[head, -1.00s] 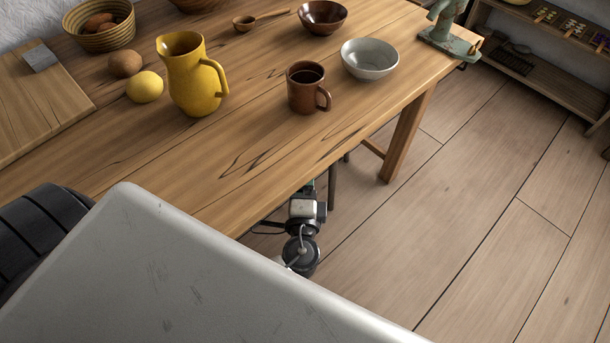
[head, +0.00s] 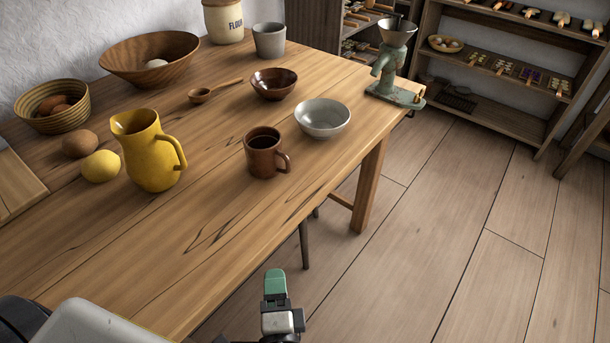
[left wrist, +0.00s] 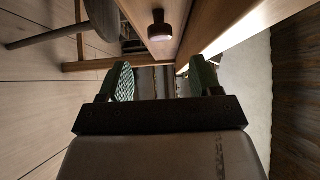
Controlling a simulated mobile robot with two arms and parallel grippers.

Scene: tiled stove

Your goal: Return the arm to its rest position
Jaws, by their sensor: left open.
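My left gripper (head: 275,283) shows at the bottom of the head view, beside the table's front edge and over the floor. Only one green fingertip shows clearly there. In the left wrist view my left gripper (left wrist: 160,80) has its two green fingers well apart, with nothing between them. It is clear of the wooden table (head: 200,240). My right gripper is not in view.
On the table stand a yellow pitcher (head: 150,155), a brown mug (head: 264,160), a pale bowl (head: 323,120) and a green grinder (head: 390,70). The wooden floor (head: 420,250) right of the table is clear. Shelves (head: 490,70) stand behind.

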